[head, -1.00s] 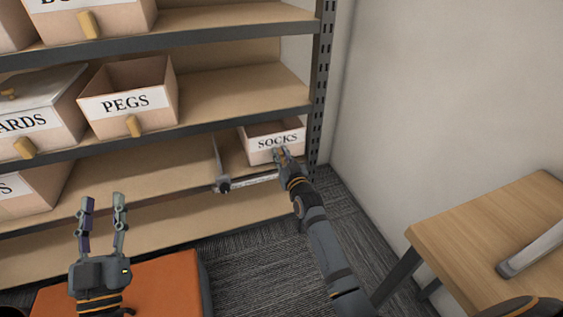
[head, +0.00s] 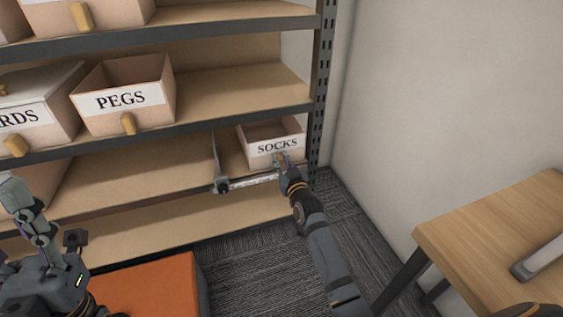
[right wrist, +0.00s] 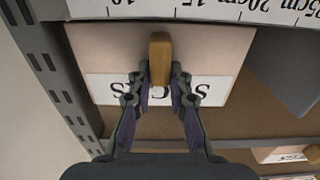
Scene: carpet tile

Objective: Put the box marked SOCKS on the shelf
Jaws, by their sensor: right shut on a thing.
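The SOCKS box (head: 262,158) is an open pale box with a white label. It sits at the right end of the lower shelf (head: 140,182), between a thin divider and the rack's upright. My right gripper (head: 281,160) is at its front. In the right wrist view the fingers (right wrist: 160,88) are shut on the box's wooden handle (right wrist: 160,50), over the label, which reads upside down; the box front (right wrist: 215,50) fills the middle. How the box bottom meets the shelf is hidden. My left gripper (head: 22,222) is at the lower left, its fingers apart and empty, partly cut off.
The divider (head: 216,160) stands left of the box, and a ruler strip (head: 250,183) runs along the shelf edge. The PEGS box (head: 122,115) is on the shelf above. The upright (head: 321,90) and wall are right. A wooden table (head: 500,230) and an orange-topped thing (head: 150,285) are nearer.

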